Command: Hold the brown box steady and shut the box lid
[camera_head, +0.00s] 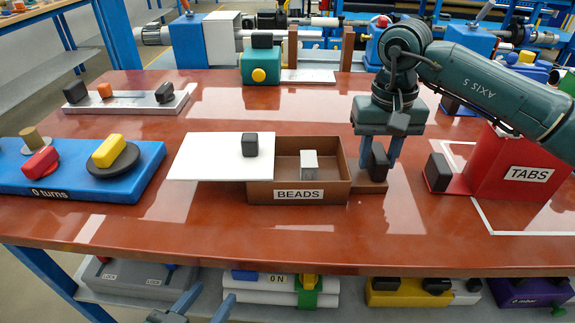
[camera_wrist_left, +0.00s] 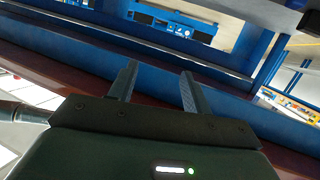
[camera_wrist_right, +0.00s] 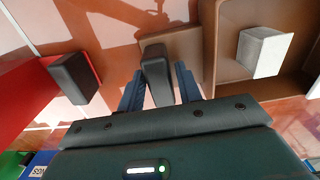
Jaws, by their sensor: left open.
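The brown box (camera_head: 258,193), labelled BEADS, stands mid-table, its right part open with a grey-white block (camera_head: 310,163) inside. The white lid (camera_head: 200,158) juts out to the left and covers the box's left part; a black knob (camera_head: 250,145) stands on it. A brown foot at the box's right bears a black handle (camera_head: 378,163).
A red TABS box (camera_head: 505,165) with a black handle (camera_head: 437,172) stands at right. A blue base (camera_head: 85,185) with red and yellow knobs is at left. A green box (camera_head: 262,68) and a grey rail (camera_head: 125,103) are farther back. A shelf with several items runs below the front edge.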

